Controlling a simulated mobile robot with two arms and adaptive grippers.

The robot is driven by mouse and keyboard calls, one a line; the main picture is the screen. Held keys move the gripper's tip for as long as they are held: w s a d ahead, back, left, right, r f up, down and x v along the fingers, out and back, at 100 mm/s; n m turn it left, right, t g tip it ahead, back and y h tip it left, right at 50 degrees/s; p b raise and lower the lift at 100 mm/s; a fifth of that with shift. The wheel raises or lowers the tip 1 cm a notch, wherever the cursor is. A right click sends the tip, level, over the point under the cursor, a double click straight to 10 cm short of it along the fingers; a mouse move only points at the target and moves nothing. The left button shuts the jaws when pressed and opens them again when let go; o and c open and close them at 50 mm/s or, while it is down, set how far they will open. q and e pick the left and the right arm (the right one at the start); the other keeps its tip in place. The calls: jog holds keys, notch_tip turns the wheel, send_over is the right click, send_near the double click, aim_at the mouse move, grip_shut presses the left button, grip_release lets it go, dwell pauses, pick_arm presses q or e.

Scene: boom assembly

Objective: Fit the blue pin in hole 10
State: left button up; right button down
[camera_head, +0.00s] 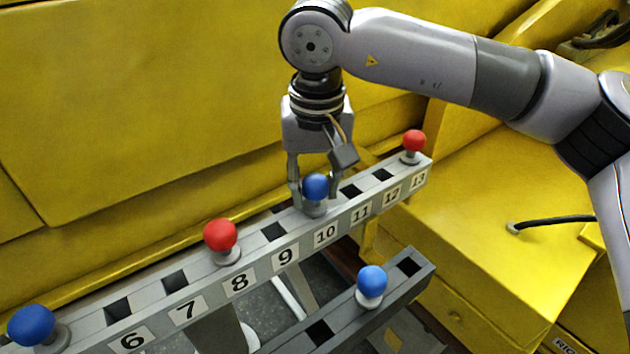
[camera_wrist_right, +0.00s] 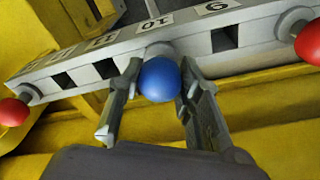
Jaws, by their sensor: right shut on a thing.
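The blue pin (camera_head: 315,186) has a round blue head and a grey collar. It stands at hole 10 of the long grey numbered beam (camera_head: 272,249), right above the label 10. My right gripper (camera_head: 315,199) comes down from above with its fingers on both sides of the pin and is shut on it. In the right wrist view the blue head (camera_wrist_right: 159,79) sits between the two fingers (camera_wrist_right: 156,95), with the collar against the beam. How deep the shaft sits is hidden. My left gripper is not in view.
Red pins stand near hole 8 (camera_head: 221,237) and hole 13 (camera_head: 413,142). Another blue pin (camera_head: 32,325) is at the lower left, and one (camera_head: 371,283) stands on a shorter grey beam (camera_head: 413,280) in front. Holes 6, 7, 9, 11 and 12 look empty. Yellow machine panels surround the beam.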

jog(key=c, duration=1.1)
grip_release()
jog(key=shift+o, duration=0.2)
notch_tip(320, 180, up, 12)
jog(key=s, duration=0.1)
jog(key=shift+s, duration=0.25)
jog(key=shift+d, duration=0.1)
